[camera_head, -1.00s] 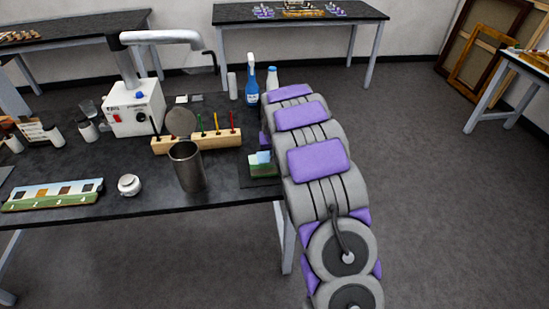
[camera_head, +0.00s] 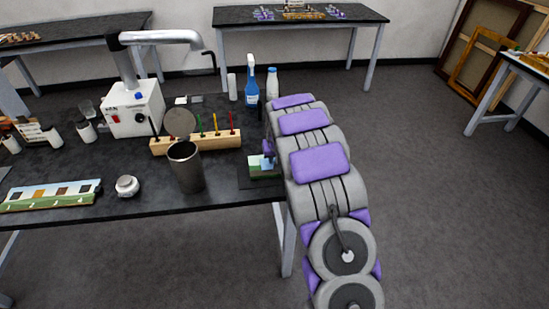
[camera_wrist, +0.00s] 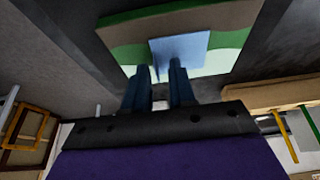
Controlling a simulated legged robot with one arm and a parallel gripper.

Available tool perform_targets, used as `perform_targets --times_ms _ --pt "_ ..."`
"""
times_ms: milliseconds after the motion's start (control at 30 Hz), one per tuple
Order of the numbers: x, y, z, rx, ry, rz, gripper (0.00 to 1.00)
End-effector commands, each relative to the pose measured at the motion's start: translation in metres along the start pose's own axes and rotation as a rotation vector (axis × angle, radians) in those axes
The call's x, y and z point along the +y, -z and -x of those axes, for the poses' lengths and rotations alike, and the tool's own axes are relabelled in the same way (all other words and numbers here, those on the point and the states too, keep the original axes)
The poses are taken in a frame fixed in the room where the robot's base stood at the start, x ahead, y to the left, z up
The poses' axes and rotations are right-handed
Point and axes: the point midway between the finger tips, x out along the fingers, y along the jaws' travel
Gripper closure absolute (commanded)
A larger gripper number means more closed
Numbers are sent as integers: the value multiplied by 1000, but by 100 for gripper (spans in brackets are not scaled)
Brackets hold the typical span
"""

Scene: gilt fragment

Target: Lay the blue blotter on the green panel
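The green panel (camera_wrist: 230,40) is a small painted board with green, brown and pale bands, lying on a dark mat at the table's right end. It also shows in the head view (camera_head: 264,173). The blue blotter (camera_wrist: 183,46) is a light blue square, seen over the panel's middle in the wrist view. My gripper (camera_wrist: 160,68) has its two dark fingers apart with a gap between them, tips close to the blotter's edge. Whether they touch it cannot be told. In the head view, my gripper (camera_head: 268,149) is over the panel's far right part and hides some of it.
A wooden rack (camera_head: 196,142) with coloured sticks and a metal cup (camera_head: 186,168) stand left of the panel. A blue spray bottle (camera_head: 251,85) and a white bottle (camera_head: 272,82) stand behind.

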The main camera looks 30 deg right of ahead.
Motion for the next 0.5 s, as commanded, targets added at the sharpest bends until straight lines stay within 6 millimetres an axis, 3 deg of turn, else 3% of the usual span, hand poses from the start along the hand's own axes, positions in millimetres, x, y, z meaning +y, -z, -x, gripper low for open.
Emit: perform_targets --times_ms 267,500 --pt "-3 2 21 6 -3 1 75" --pt "-6 0 66 5 -6 3 75"
